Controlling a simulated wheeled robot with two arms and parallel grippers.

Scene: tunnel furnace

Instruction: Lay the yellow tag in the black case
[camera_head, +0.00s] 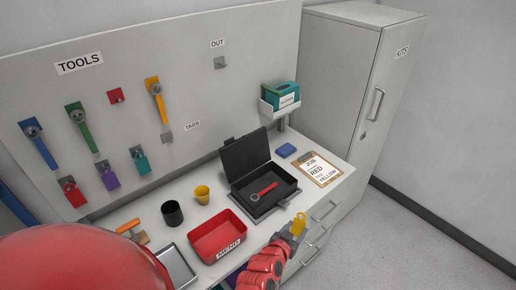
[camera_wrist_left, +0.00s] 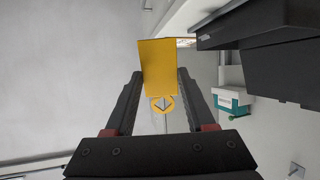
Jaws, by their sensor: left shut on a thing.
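The yellow tag (camera_head: 299,223) is held in my left gripper (camera_head: 291,240) near the front edge of the counter, to the right of and in front of the black case (camera_head: 262,207). In the left wrist view the yellow tag (camera_wrist_left: 158,66) stands between the two dark fingers of the left gripper (camera_wrist_left: 160,85), which are shut on it. The case is open with its lid raised at the back. A red wrench (camera_head: 264,191) lies inside it. Part of the case also shows in the left wrist view (camera_wrist_left: 285,65). My right gripper is not in view.
A red bin (camera_head: 219,238) stands left of the case, with a yellow cup (camera_head: 202,194) and a black cup (camera_head: 172,213) behind. A clipboard (camera_head: 328,174) and a blue block (camera_head: 286,150) lie to the right. A tool board (camera_head: 200,90) rises behind; a cabinet (camera_head: 335,85) is beyond.

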